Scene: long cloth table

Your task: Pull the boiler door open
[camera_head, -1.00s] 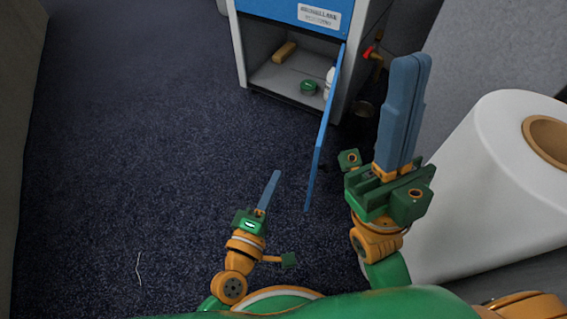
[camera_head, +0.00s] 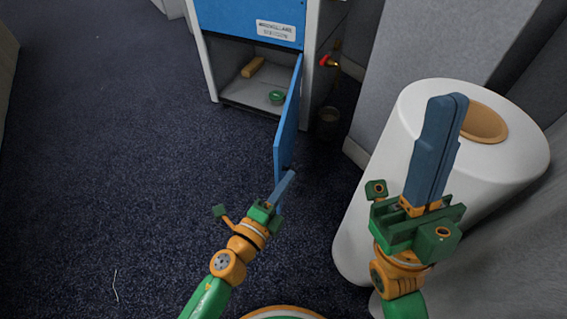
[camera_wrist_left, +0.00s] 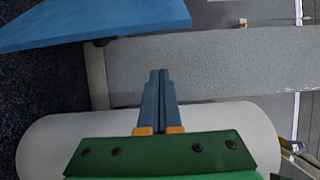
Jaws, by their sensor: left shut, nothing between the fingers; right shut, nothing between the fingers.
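The boiler (camera_head: 250,18) is a blue and grey cabinet at the top of the head view. Its blue door (camera_head: 289,122) stands swung open, hinged on the right, and its free edge points toward me. The door also shows at the upper left of the left wrist view (camera_wrist_left: 100,22). My left gripper (camera_head: 285,183) is shut and empty. In the head view its fingertips lie at the door's near lower end; I cannot tell whether they touch. In the left wrist view its fingers (camera_wrist_left: 158,78) appear apart from the door. My right gripper (camera_head: 448,105) is shut and empty, raised at the right.
Inside the boiler lie a yellow block (camera_head: 253,67) and a green round item (camera_head: 277,96). A dark cup (camera_head: 327,122) is near the boiler.

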